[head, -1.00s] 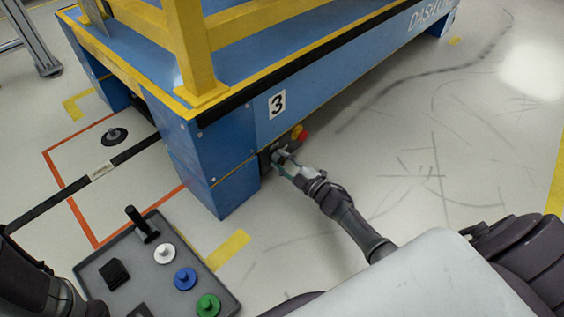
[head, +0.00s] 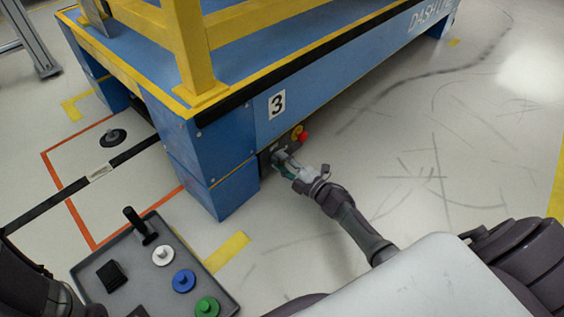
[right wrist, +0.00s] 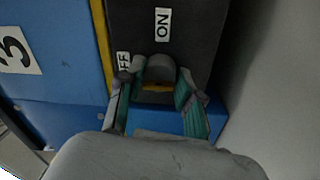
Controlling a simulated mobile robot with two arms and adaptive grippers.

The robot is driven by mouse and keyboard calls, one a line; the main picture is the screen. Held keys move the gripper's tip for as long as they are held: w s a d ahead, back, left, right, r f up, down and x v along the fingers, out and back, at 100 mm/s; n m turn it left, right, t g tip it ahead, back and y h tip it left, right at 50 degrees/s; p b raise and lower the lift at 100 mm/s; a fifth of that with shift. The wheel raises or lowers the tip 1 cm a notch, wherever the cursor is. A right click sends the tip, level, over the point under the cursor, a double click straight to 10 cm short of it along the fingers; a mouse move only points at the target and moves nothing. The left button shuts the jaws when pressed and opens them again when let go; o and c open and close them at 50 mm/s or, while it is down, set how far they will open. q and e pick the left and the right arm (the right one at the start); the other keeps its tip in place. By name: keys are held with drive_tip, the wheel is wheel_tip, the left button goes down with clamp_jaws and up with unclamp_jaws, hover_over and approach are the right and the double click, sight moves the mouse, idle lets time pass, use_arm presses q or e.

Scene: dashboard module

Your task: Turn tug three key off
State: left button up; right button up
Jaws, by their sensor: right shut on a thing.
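The blue tug (head: 222,150) carries a white "3" label (head: 277,104). On its side, low near the corner, is a small dark control panel (right wrist: 205,25) with a white ON label (right wrist: 163,24) and a partly covered OFF label (right wrist: 123,61). A rounded dark grey key knob (right wrist: 160,70) with an orange strip sits by these labels. My right gripper (head: 283,160) is at the panel in the head view. In the right wrist view its fingers (right wrist: 159,88) are around the knob, one on each side. The knob's exact angle is hard to tell. My left gripper is out of frame.
A grey tray (head: 225,287) with white, blue and green knobs and black pieces stands at lower left. A yellow rail (head: 190,50) rises from the tug. The floor to the right is clear.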

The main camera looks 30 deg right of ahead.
drive_tip(key=shift+f, duration=0.1)
drive_tip(key=o, duration=1.2)
drive_tip(key=shift+c, duration=0.2)
drive_tip(key=v, duration=1.2)
